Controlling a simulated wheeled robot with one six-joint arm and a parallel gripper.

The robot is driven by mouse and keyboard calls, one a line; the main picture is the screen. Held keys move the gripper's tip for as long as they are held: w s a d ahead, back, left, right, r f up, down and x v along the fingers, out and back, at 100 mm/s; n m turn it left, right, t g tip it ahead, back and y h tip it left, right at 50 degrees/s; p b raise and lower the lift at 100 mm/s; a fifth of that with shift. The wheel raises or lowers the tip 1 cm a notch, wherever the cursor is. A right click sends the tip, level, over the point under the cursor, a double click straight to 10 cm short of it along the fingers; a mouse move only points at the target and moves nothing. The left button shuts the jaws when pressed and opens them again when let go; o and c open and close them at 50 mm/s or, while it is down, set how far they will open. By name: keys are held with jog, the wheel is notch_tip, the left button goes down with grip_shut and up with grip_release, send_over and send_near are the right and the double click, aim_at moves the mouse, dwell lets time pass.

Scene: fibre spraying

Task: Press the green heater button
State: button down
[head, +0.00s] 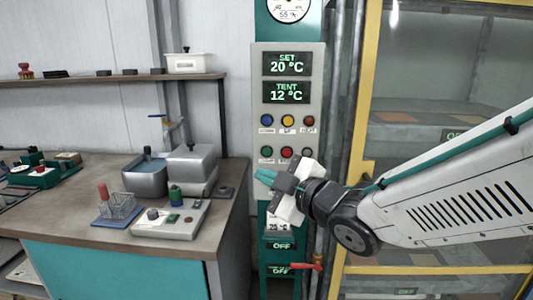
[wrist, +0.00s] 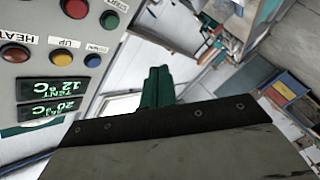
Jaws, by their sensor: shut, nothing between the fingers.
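The grey control panel (head: 313,95) carries two rows of round buttons under two displays reading SET 20 °C and TENT 12 °C. In the wrist view the fingers (wrist: 156,85) appear apart from the buttons.
Blue, yellow (head: 288,121) and brownish-red buttons form the upper row; the red one's label reads HEAT. A bench (head: 238,215) with instruments stands left of the panel. A yellow-framed cabinet (head: 367,100) and vertical pipes are to the right. A red-handled valve (head: 306,266) is below.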

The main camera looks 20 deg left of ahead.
jog(key=shift+w+a, duration=0.35)
jog(key=shift+w, duration=1.05)
jog(key=shift+w+a, duration=0.3)
jog(key=shift+w, duration=1.15)
jog(key=shift+w+a, duration=0.35)
jog(key=shift+w, duration=1.05)
jog(key=shift+w+a, duration=0.1)
jog(key=shift+w, duration=0.3)
jog(key=shift+w+a, duration=0.1)
jog(key=shift+w, duration=0.35)
jog(key=shift+s, duration=0.2)
jog(key=shift+s+d, duration=0.25)
jog(key=shift+s, duration=0.4)
jog(key=s, duration=0.2)
jog(key=s+d, duration=0.1)
jog(key=s, duration=0.2)
